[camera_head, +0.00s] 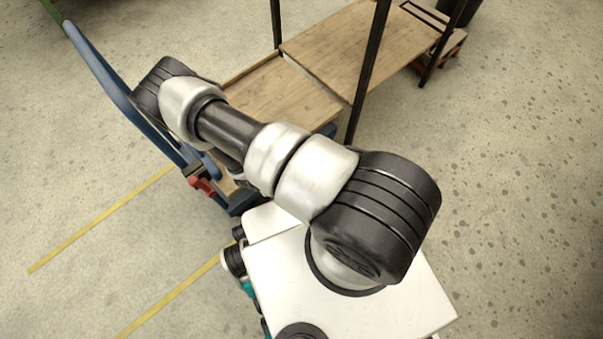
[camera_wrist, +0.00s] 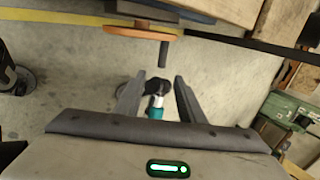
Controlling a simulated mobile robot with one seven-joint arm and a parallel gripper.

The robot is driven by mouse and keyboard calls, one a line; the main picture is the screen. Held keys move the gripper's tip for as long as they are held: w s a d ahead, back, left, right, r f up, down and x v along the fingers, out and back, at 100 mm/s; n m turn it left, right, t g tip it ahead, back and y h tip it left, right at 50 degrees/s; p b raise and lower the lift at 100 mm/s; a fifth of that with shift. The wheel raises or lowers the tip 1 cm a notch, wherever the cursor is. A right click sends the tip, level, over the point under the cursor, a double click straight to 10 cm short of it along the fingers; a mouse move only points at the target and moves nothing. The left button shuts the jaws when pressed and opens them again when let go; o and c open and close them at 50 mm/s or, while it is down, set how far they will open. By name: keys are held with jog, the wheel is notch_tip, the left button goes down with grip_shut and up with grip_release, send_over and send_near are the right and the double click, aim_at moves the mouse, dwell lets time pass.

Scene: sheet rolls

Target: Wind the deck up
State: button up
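The wooden deck (camera_head: 284,96) belongs to a cart with a blue push handle (camera_head: 112,82); its far side lies beside a black-posted rack. In the wrist view, an orange disc (camera_wrist: 138,32) shows near the top, seen nearly edge-on, with a dark peg (camera_wrist: 163,54) sticking out toward my gripper. My gripper (camera_wrist: 159,77) is open and empty. Its two fingertips are just short of the peg, which lines up roughly with the gap between them.
A rack with black posts (camera_head: 368,70) and a wooden shelf (camera_head: 355,45) stands close behind the deck. A red part (camera_head: 201,186) sits low on the cart. Yellow lines (camera_head: 105,220) mark the floor. A green object (camera_wrist: 285,112) is at the wrist view's right. Floor at right is clear.

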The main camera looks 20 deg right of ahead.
jog(key=shift+p+v, duration=0.4)
jog(key=shift+v, duration=1.95)
